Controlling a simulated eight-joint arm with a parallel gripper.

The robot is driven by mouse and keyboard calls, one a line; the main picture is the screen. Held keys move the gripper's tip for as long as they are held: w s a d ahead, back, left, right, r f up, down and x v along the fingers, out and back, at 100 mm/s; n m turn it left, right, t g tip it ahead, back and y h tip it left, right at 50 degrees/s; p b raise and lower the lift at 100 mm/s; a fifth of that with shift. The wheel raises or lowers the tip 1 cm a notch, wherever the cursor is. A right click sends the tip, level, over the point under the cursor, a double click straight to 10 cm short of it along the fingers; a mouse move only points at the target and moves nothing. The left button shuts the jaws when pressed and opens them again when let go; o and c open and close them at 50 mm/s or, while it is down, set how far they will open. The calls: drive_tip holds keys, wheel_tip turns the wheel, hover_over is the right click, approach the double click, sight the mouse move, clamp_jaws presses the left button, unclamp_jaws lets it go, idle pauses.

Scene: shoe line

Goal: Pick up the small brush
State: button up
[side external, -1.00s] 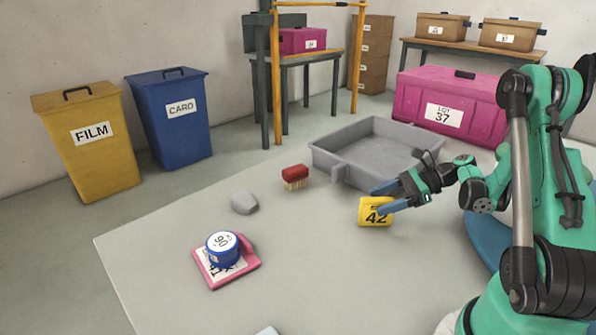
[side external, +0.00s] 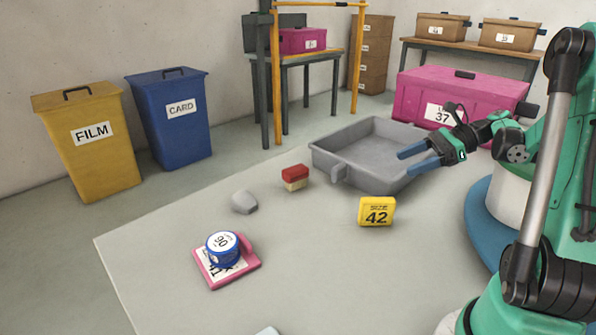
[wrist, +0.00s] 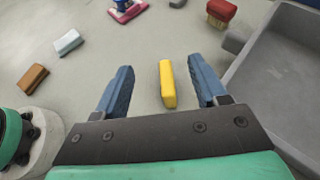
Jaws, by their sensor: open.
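The small brush (side external: 295,177), with a red back and pale bristles, stands bristles down on the grey table in the side external view. It also shows at the top right of the wrist view (wrist: 221,12). My gripper (side external: 406,162) is open and empty, raised over the right part of the grey tray, to the right of the brush and apart from it. In the wrist view my gripper's (wrist: 161,66) blue fingers stand wide apart, with the yellow size 42 block (wrist: 167,85) seen on the table between them.
The grey tray (side external: 341,175) stands just right of the brush. The yellow block (side external: 377,212) is in front of the tray. A grey lump (side external: 244,202) and a pink board (side external: 248,262) bearing a blue tin (side external: 224,249) lie left. A brown block (wrist: 33,78) and a pale block (wrist: 68,42) show in the wrist view.

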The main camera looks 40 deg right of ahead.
drive_tip(key=o, duration=0.5)
drive_tip(key=shift+o, duration=0.2)
